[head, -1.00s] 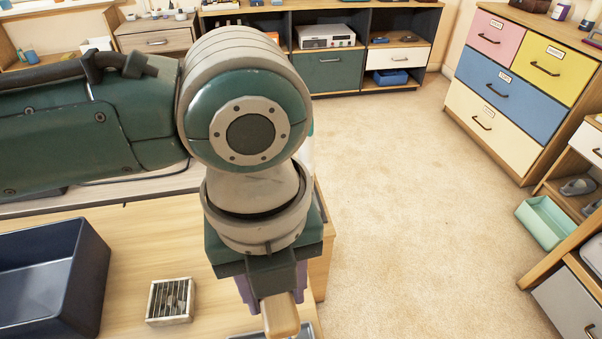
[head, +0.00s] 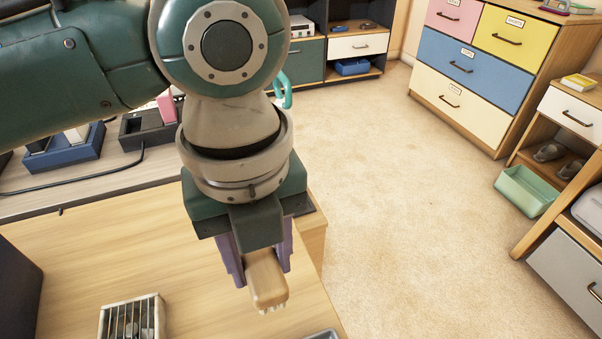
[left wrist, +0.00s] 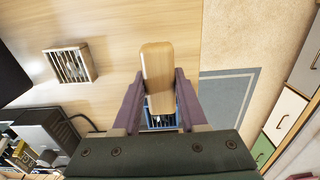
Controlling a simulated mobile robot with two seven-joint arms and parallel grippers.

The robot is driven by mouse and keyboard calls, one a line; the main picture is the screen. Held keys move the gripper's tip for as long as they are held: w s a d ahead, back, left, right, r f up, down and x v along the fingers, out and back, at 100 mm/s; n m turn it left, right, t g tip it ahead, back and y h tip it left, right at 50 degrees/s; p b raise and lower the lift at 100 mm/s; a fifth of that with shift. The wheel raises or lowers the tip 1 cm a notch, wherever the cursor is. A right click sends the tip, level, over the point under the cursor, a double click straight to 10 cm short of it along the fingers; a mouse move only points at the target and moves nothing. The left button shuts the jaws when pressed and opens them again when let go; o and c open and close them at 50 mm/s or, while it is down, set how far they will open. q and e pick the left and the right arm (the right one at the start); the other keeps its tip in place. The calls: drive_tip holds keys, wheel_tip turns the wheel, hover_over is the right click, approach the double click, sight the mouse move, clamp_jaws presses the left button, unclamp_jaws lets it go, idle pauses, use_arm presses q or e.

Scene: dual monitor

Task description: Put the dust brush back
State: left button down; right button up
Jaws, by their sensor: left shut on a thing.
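The dust brush (head: 267,280) has a pale wooden body, with light bristles at its lower end. My left gripper (head: 258,272) is shut on it, a purple finger on each side, and holds it above the wooden desk (head: 80,270) near the right edge. In the left wrist view the brush (left wrist: 157,65) stands out between the fingers of the left gripper (left wrist: 157,90). A blue-rimmed thing shows partly behind it there; I cannot tell what it is. My right gripper is not in view.
A small slatted box (head: 132,318) stands on the desk, left of the brush. A dark bin (head: 15,295) is at the left edge. A grey rim (head: 322,334) shows at the bottom. Open floor (head: 400,220) lies right of the desk, before drawers (head: 475,70).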

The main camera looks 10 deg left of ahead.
sight(265, 285)
use_arm(q)
drive_tip(key=shift+f+b, duration=0.75)
drive_tip(key=shift+f, duration=1.95)
drive_tip(key=shift+f, duration=0.2)
drive_tip(key=shift+c, duration=2.2)
unclamp_jaws()
drive_tip(key=shift+r, duration=0.1)
